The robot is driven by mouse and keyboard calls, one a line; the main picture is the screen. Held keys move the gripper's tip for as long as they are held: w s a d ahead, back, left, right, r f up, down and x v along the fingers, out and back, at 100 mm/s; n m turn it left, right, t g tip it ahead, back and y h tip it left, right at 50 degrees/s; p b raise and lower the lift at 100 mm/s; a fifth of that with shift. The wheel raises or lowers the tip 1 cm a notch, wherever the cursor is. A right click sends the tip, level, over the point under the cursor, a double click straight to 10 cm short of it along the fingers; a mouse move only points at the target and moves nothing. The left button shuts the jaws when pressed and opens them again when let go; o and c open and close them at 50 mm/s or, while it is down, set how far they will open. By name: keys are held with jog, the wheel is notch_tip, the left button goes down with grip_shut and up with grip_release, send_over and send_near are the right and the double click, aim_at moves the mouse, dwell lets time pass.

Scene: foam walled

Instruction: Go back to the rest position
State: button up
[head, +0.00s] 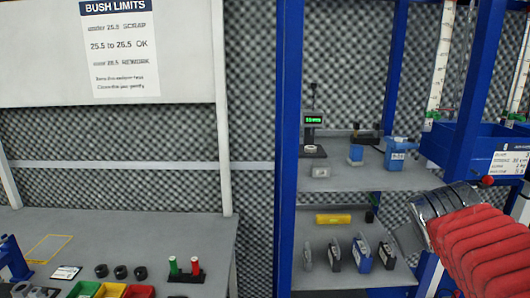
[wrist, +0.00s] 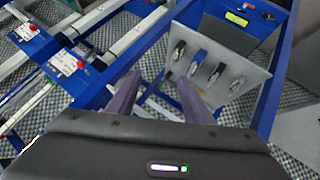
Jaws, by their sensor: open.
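My gripper (wrist: 152,76) is open in the wrist view, its two purple-grey fingers apart with nothing between them. Beyond the fingers is the lower grey shelf (wrist: 222,95), with several dark and blue items standing on it. In the head view my arm, in a red ribbed sleeve, reaches in from the lower right. Its metal wrist end is in front of the right side of the blue-framed rack (head: 287,150). The fingertips cannot be made out there.
A grey bench (head: 130,225) at left holds colored bins and a stand with red and green pieces (head: 185,268). The upper shelf (head: 345,180) carries a green-lit gauge (head: 313,119) and blue containers. A blue bin (head: 460,150) and blue posts are close beside my arm.

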jog(key=s+a+f+g+y, duration=0.1)
jog(key=s+a+f+y, duration=0.1)
jog(key=s+a+f, duration=0.3)
jog(key=s+a+f+m+g+y, duration=0.1)
jog(key=s+a+f+y, duration=0.2)
jog(key=s+a+f, duration=0.3)
jog(key=s+a, duration=0.4)
jog(key=a, duration=0.2)
jog(key=shift+s+a+f+g+y, duration=0.15)
jog(key=shift+s+a+g+y, duration=0.15)
jog(key=shift+a, duration=0.05)
